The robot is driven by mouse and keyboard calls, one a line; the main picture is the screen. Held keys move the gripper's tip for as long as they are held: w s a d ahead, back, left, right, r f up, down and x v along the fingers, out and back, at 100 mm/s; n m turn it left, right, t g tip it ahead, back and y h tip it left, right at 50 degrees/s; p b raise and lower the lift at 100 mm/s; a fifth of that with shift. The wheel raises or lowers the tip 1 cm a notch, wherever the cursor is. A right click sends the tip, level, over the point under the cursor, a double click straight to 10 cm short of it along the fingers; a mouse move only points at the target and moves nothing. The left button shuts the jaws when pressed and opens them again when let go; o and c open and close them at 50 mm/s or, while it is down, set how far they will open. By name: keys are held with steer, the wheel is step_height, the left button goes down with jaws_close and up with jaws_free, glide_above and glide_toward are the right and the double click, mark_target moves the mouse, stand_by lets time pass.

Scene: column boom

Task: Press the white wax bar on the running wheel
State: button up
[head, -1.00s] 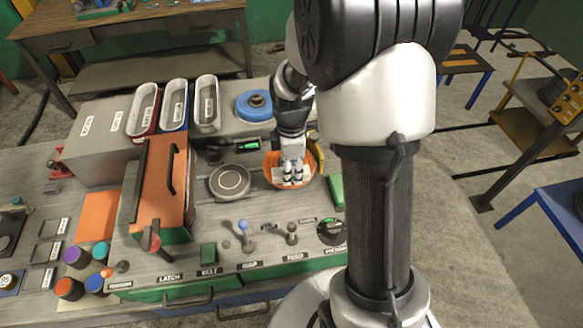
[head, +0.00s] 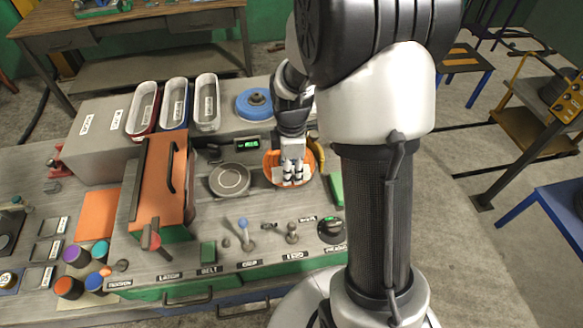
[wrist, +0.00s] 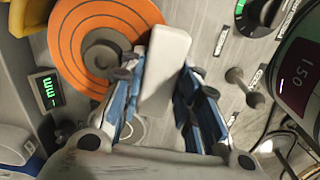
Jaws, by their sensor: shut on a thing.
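The wheel is an orange disc with a grey hub, at the upper left of the wrist view (wrist: 72,42) and under my gripper in the head view (head: 271,160). My gripper (head: 291,178) is shut on the white wax bar (wrist: 166,66), its blue-padded fingers on both sides of the bar's near end. The bar's far end sticks out past the fingertips and overlaps the wheel's right edge in the wrist view. I cannot tell whether bar and wheel touch. My fingers hide much of the bar in the head view. The wheel's turning cannot be told from a still picture.
A green-lit display (wrist: 46,90) sits beside the wheel. A blue wheel (head: 254,104) stands behind it, and a round grey disc (head: 230,180) lies to its left. Small levers (head: 292,232) and a black dial (head: 331,230) stand in front. Three oblong bins (head: 207,100) are at the back.

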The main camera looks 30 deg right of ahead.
steer(key=shift+s+f, duration=0.1)
steer(key=shift+f, duration=0.4)
stand_by(2.4)
steer(key=shift+r+p, duration=2.9)
steer(key=shift+r, duration=1.2)
steer(key=shift+f, duration=0.1)
